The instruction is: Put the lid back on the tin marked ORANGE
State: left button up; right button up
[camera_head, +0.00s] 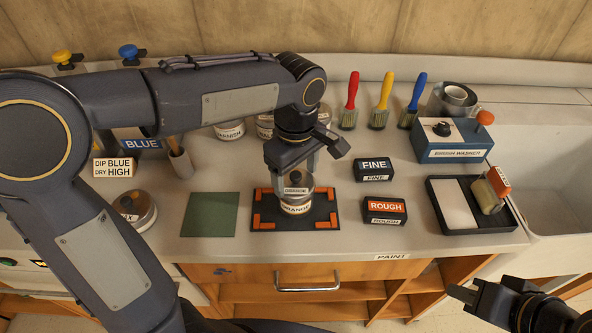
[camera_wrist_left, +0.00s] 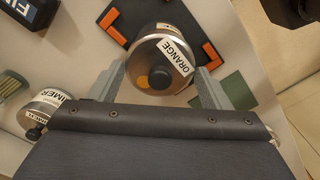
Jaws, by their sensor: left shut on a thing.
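The tin marked ORANGE (camera_head: 296,209) stands upright on a dark mat with orange corner marks (camera_head: 261,222). My left gripper (camera_head: 296,184) reaches down over it, shut on a silver lid with a dark knob (camera_head: 295,175). The lid is right over the tin's top; I cannot tell whether it rests fully on the rim. In the left wrist view the ORANGE label (camera_wrist_left: 175,56) shows, with the lid (camera_wrist_left: 147,78) and an orange dab between my left fingers (camera_wrist_left: 162,82). My right gripper (camera_head: 470,296) is at the lower right, away from the tins; its jaws are unclear.
A green mat (camera_head: 209,214) lies left of the tin, a lidded tin (camera_head: 137,210) further left. FINE (camera_head: 374,169) and ROUGH (camera_head: 385,209) blocks stand to the right. Behind are several tins and brushes (camera_head: 382,100). The brush washer (camera_head: 451,141) and sink (camera_head: 560,170) are far right.

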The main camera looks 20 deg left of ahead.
dwell(0.3)
pick_arm(q)
jog(key=o, duration=1.1)
jog(key=shift+c, duration=0.2)
jog(key=shift+o, duration=0.3)
jog(key=shift+r, duration=0.1)
jog(key=shift+r+p, duration=3.2)
jog(key=shift+r, duration=0.25)
grip_shut()
